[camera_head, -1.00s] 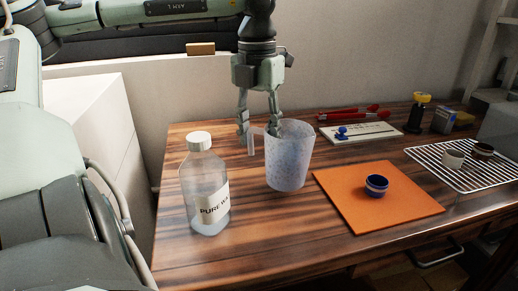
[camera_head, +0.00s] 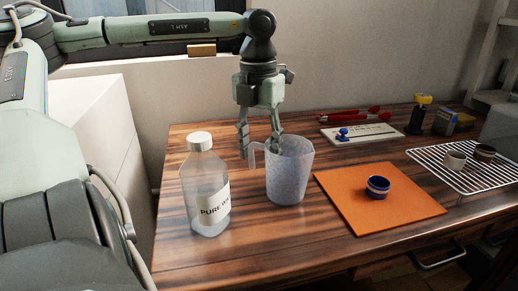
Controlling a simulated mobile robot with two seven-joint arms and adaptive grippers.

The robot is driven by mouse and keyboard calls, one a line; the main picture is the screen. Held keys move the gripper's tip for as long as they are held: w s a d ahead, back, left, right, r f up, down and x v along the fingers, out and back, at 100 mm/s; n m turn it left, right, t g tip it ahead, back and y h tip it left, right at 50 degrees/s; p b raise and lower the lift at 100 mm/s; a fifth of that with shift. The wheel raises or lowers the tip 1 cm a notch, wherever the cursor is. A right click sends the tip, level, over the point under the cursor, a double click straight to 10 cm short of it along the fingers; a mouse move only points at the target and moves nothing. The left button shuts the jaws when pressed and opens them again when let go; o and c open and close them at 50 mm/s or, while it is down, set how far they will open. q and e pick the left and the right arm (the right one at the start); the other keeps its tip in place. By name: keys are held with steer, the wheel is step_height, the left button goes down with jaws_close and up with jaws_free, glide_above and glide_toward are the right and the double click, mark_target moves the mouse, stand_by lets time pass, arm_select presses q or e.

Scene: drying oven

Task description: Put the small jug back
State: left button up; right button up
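The small jug (camera_head: 290,180), translucent bluish-white with a handle on its left, is upright at the middle of the wooden table. Its base is on or very close to the tabletop; I cannot tell which. My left gripper (camera_head: 260,152) comes down from above at the jug's handle side. One finger is left of the handle and the other is at the rim, partly hidden by the jug wall. The fingers are apart, with the handle side of the jug between them. My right gripper is not in view.
A labelled bottle (camera_head: 206,190) with a white cap stands left of the jug. An orange mat (camera_head: 400,220) with a blue cup (camera_head: 377,187) lies to the right. Farther right is a wire rack (camera_head: 465,178) with small cups. Red-handled tools (camera_head: 350,115) and a white board (camera_head: 360,134) lie behind.

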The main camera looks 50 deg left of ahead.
arm_select(q)
steer(key=shift+o, duration=1)
steer(key=shift+r, duration=0.15)
step_height(320, 180, up, 5)
steer(key=shift+f+p, duration=0.1)
steer(key=shift+p, duration=0.2)
step_height(320, 180, up, 6)
steer(key=shift+r, duration=0.1)
steer(key=shift+r+p, duration=0.3)
steer(key=shift+r, duration=0.2)
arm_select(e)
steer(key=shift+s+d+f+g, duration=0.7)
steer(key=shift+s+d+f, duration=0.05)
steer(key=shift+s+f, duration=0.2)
